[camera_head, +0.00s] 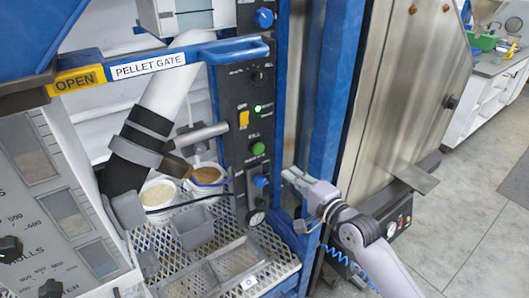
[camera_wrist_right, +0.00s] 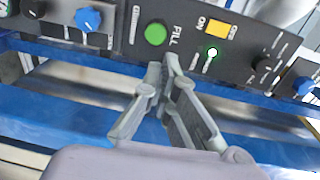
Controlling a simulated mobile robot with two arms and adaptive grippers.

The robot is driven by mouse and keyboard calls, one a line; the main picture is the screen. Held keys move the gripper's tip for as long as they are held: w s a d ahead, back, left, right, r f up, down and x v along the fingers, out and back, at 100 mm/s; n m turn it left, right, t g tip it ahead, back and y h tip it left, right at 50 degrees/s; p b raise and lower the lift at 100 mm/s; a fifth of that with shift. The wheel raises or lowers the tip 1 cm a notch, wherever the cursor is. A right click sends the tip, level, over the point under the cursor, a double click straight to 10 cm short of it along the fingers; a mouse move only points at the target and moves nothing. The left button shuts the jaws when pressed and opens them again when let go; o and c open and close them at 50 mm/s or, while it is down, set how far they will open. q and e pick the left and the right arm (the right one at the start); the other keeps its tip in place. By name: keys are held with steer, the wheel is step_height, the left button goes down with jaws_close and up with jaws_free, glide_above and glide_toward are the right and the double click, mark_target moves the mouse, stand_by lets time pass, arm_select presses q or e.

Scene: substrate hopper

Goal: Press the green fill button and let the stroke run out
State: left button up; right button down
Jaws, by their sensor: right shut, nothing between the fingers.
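The green fill button (camera_head: 258,148) is on a dark upright control panel (camera_head: 233,130), below a yellow switch and a small lit green lamp. My right gripper (camera_head: 287,174) is shut and empty, to the right of the panel and a little lower than the button. In the right wrist view the green fill button (camera_wrist_right: 155,33) shows just beyond the shut fingertips (camera_wrist_right: 161,68), slightly to their left; a gap seems to remain between them. The word FILL is printed beside it. My left gripper cannot be made out in the head view.
A blue handle marked PELLET GATE (camera_head: 235,49) reaches across above the panel. Blue knobs (camera_head: 261,181) sit near the button. Cups and grey bins stand on a wire rack (camera_head: 285,263) below. A blue upright post (camera_head: 327,100) stands close to my right gripper.

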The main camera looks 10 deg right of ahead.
mark_target(259, 148)
steer(key=p+x, duration=0.1)
steer(key=x, duration=1.3)
steer(key=shift+p, duration=0.3)
